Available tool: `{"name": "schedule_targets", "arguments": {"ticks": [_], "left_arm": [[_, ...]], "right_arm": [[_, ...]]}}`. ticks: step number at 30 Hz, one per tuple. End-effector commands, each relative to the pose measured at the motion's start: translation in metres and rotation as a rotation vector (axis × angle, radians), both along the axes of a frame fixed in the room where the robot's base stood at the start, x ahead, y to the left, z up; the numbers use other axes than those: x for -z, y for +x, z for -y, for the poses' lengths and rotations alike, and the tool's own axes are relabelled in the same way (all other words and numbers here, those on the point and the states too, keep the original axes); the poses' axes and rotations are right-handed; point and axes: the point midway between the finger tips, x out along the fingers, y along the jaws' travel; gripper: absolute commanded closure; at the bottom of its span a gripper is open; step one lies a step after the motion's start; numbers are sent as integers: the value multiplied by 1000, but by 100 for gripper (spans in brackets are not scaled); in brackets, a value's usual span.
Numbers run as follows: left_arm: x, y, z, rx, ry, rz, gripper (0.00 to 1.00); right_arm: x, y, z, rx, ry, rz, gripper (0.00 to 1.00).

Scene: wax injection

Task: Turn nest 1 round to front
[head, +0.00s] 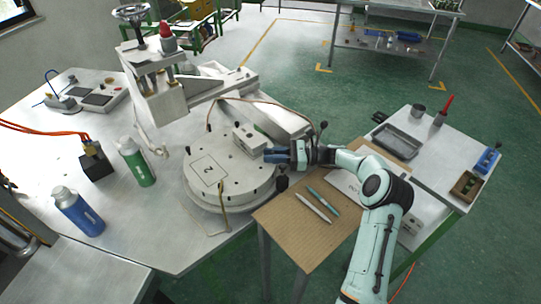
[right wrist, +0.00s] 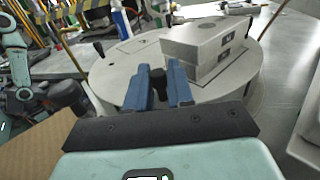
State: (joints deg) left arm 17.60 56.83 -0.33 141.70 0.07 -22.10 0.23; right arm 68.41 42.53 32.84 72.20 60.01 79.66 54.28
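The round pale turntable (head: 230,200) stands on the left workbench. Its bare plate marked "2" (head: 208,170) faces the front. A grey two-part block (head: 245,135) sits on its far side, also large in the right wrist view (right wrist: 205,45). I cannot see a "1" mark. Black knobs stand around the rim, one at the left (head: 187,150). My right gripper (head: 268,155) is at the turntable's right rim. In the right wrist view its blue fingers (right wrist: 159,85) close on both sides of a black knob (right wrist: 158,82). My left gripper is not seen.
The white injection press (head: 160,95) stands behind the turntable. A green bottle (head: 137,163) and a blue bottle (head: 78,212) stand to the left. A brown board (head: 290,235) with two pens lies near my right arm. A grey tray (head: 397,142) lies on the right table.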

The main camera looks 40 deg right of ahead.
Motion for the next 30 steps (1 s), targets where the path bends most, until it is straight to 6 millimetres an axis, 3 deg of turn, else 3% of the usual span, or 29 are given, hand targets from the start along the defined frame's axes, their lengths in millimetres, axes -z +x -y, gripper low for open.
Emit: {"name": "schedule_targets", "arguments": {"ticks": [14,30], "left_arm": [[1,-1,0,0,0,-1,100],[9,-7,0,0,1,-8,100]], "right_arm": [[1,-7,8,2,-2,-1,62],[0,-79,87,2,-2,1,62]]}}
